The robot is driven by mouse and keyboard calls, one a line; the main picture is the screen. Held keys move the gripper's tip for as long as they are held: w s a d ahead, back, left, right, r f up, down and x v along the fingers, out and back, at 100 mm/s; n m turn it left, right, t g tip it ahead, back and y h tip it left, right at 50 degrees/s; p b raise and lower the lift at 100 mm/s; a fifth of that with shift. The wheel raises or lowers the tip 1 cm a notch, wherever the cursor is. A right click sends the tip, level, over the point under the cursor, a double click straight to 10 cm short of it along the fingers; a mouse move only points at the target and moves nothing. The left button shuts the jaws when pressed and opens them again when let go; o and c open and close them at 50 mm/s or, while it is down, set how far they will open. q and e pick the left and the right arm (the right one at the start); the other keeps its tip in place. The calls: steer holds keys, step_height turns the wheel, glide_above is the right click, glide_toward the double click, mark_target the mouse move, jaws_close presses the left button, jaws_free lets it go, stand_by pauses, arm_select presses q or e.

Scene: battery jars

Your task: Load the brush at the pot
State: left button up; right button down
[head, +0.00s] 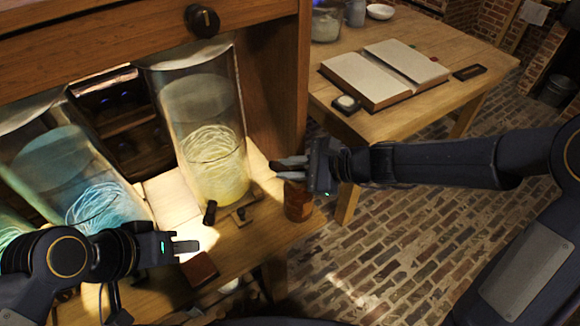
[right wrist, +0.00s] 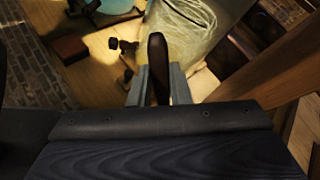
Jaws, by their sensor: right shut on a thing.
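My right gripper (head: 290,168) is at the front right corner of the wooden bench, just above a small amber-brown pot (head: 298,202). In the right wrist view its two grey fingers (right wrist: 158,88) are shut on a dark, round-ended handle (right wrist: 157,55), which looks like the brush. The brush's bristles are hidden, and I cannot tell whether they are inside the pot. My left gripper (head: 186,246) hangs over the front of the bench, pointing right, with nothing visible in it. Its finger gap is not clear from this angle.
A tall glass jar with yellow glowing coils (head: 215,150) stands behind the pot, and a blue-lit jar (head: 80,190) stands left. Dark knobs (head: 210,212) and a brown block (head: 200,269) are at the bench front. A side table (head: 440,50) holds an open book (head: 385,75).

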step_height(320, 180, up, 7)
steer(key=p, duration=0.5)
steer(key=shift+p, duration=0.35)
stand_by(0.5)
